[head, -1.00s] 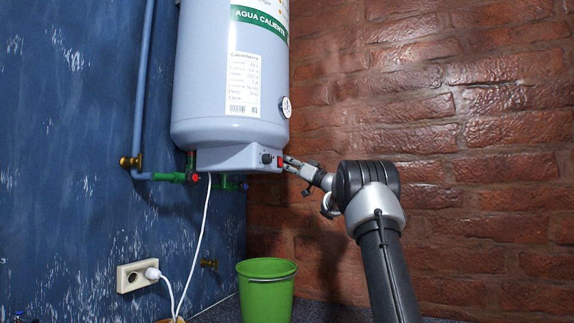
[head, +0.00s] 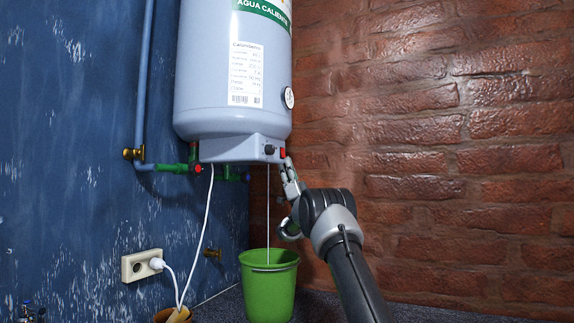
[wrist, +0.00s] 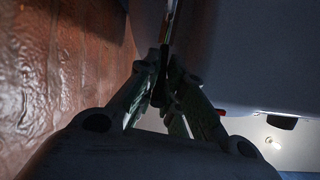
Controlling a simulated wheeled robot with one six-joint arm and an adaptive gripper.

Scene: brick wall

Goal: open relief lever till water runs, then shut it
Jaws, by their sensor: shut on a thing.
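The water heater (head: 232,90) is a pale blue-grey tank with a panel box at its bottom. My gripper (head: 287,168) is at the right side of that box, just below a red part (head: 283,153). In the wrist view its fingers (wrist: 163,75) come together around the end of a thin dark strip, which looks like the relief lever (wrist: 168,35). The lever is hidden behind the fingers in the head view. A thin stream of water (head: 268,210) falls from under the heater into the green bucket (head: 268,287).
Blue pipes with green and brass valves (head: 134,154) run along the left wall. A white cable (head: 203,235) hangs from the heater, near a wall socket (head: 142,266). A brown pot (head: 172,315) stands low at left. A brick wall (head: 450,150) closes the right side.

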